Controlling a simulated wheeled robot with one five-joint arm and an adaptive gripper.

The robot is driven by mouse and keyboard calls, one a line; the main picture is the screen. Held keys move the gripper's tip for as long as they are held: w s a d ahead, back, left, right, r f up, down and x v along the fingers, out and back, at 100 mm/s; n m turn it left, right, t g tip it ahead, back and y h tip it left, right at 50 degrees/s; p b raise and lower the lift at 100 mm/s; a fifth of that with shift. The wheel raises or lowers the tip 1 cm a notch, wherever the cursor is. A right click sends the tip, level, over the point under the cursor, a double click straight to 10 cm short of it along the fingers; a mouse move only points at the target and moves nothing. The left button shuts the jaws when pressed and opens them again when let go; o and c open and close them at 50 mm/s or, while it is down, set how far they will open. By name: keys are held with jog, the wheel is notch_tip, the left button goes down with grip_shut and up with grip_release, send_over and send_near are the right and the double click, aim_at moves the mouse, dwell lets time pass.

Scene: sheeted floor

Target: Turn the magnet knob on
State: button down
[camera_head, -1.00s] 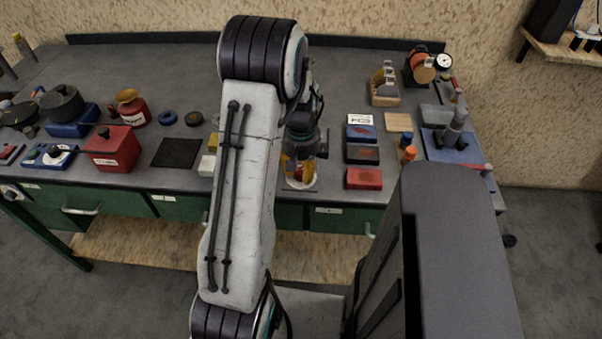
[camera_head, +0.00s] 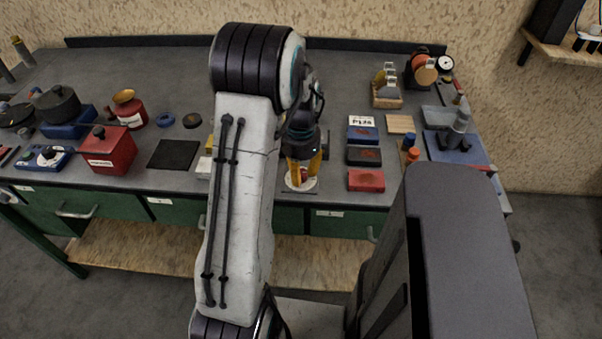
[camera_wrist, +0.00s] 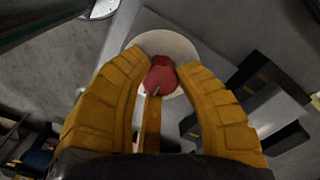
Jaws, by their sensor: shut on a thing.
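A red knob (camera_wrist: 160,76) sits on a pale round disc (camera_wrist: 180,46) in the wrist view. The knob has a small light pointer mark on its near side. My gripper (camera_wrist: 162,72) has its yellow fingers shut on the knob, one on either side. In the head view the disc (camera_head: 301,186) lies near the front edge of the bench, with my gripper (camera_head: 300,178) pointing down over it. The fingers hide most of the knob there. I cannot read any on or off marking.
A red block (camera_head: 365,180) and a dark block (camera_head: 363,155) lie right of the disc. A black mat (camera_head: 174,154) and a red box (camera_head: 108,150) are to the left. The grey bench (camera_head: 255,196) has its front edge close to the disc.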

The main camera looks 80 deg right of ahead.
aim_at(301, 172)
jog(key=shift+a+f+m, duration=0.15)
jog(key=shift+m, duration=0.45)
jog(key=c, duration=0.9)
grip_release()
jog(key=shift+o, duration=0.2)
notch_tip(301, 172, up, 12)
dwell(0.8)
